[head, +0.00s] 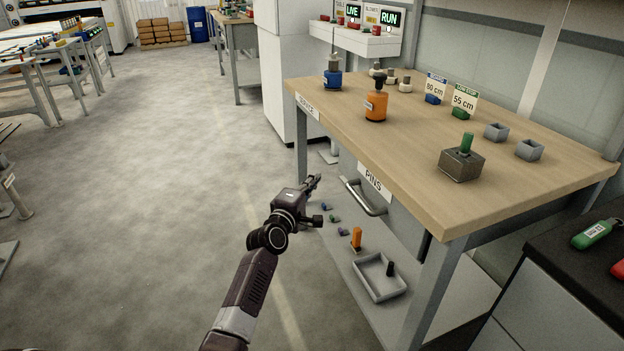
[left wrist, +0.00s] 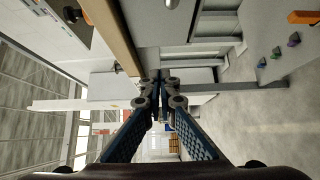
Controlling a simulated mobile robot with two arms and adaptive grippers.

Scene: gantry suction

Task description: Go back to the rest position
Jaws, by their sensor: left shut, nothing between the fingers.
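My left gripper (head: 314,183) is in front of the wooden-topped bench, below its top edge and left of the drawer handle. Its fingers point away from me toward the bench's far left end. In the left wrist view the two fingers (left wrist: 160,82) come together at their tips, with nothing between them. My left arm reaches in from the bottom of the head view. My right gripper does not show in either view.
Floor to the left (head: 130,200) is clear.

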